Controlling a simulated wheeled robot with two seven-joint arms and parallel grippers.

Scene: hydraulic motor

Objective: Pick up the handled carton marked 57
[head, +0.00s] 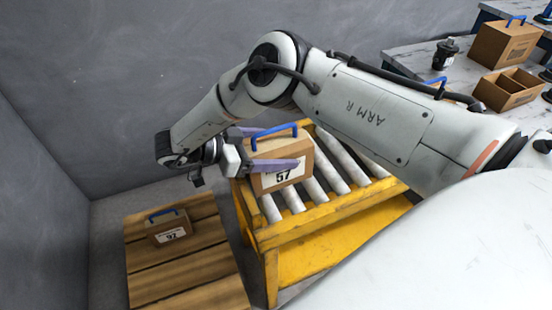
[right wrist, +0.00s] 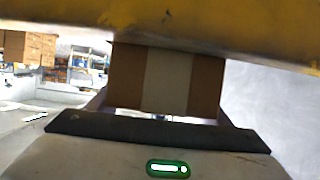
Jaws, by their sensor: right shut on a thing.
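The carton marked 57 (head: 283,178) is brown with a white label and a blue handle on top. It is at the left end of the roller conveyor. My right gripper (head: 277,149) reaches it from the left, with one purple finger across the labelled front and the other behind. It is shut on the carton. In the right wrist view the carton (right wrist: 125,80) shows a pale tape strip, close in front of the gripper. Whether its base touches the rollers is hard to tell. My left gripper is not in view.
The yellow roller conveyor (head: 335,225) lies under and right of the carton. A carton marked 92 (head: 168,228) stands on a wooden pallet (head: 187,283) at lower left. Tables at upper right hold another handled carton (head: 504,43) and an open box (head: 508,90). Grey walls stand behind and left.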

